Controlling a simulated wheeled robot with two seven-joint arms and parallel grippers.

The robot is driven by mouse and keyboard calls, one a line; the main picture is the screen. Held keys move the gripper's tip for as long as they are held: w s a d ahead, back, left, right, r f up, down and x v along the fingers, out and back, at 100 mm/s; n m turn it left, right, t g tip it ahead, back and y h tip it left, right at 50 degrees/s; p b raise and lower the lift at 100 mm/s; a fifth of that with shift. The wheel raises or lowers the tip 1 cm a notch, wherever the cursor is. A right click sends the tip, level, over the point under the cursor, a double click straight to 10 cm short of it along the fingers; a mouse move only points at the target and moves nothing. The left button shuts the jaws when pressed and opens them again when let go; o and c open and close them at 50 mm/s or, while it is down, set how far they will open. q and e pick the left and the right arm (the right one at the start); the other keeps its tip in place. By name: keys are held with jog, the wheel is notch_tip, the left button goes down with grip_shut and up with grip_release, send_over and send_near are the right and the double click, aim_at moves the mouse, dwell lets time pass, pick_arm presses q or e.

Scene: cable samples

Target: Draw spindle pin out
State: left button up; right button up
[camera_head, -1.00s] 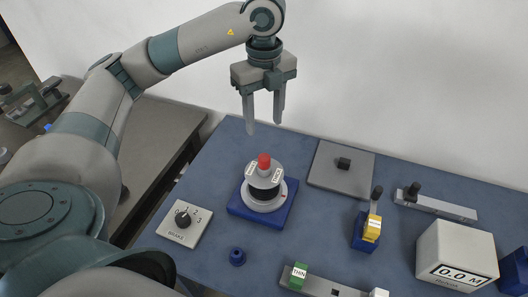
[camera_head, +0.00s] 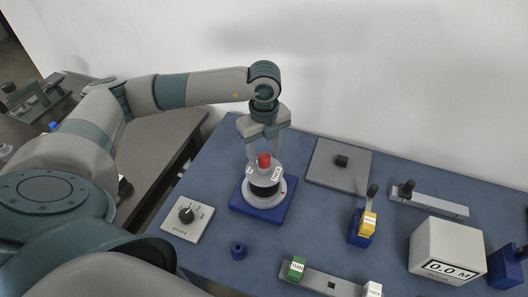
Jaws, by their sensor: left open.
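The spindle pin shows as a red knob (camera_head: 264,160) on top of a spool (camera_head: 265,188) with a dark band and pale flanges. The spool stands upright on a blue base (camera_head: 247,207). Labels sit on its upper flange; their text is too small to read surely. My left gripper (camera_head: 266,157) points down above the spool, open, with one finger on each side of the red knob. I cannot tell whether the fingers touch it. The pin's shaft is hidden in the spool. My right gripper is not in view.
A grey plate with a black knob (camera_head: 325,174) is behind right. A yellow-labelled block (camera_head: 368,224), a gauge bar (camera_head: 318,279) and a display box (camera_head: 444,240) stand farther right.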

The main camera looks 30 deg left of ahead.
pick_arm(q)
grip_shut()
dwell(0.4)
jog(key=shift+r, duration=0.6)
dwell(0.4)
jog(key=shift+r, duration=0.1)
notch_tip(320, 180, up, 9)
jog(key=p, duration=0.5)
jog(key=shift+f, duration=0.2)
dwell(1.3)
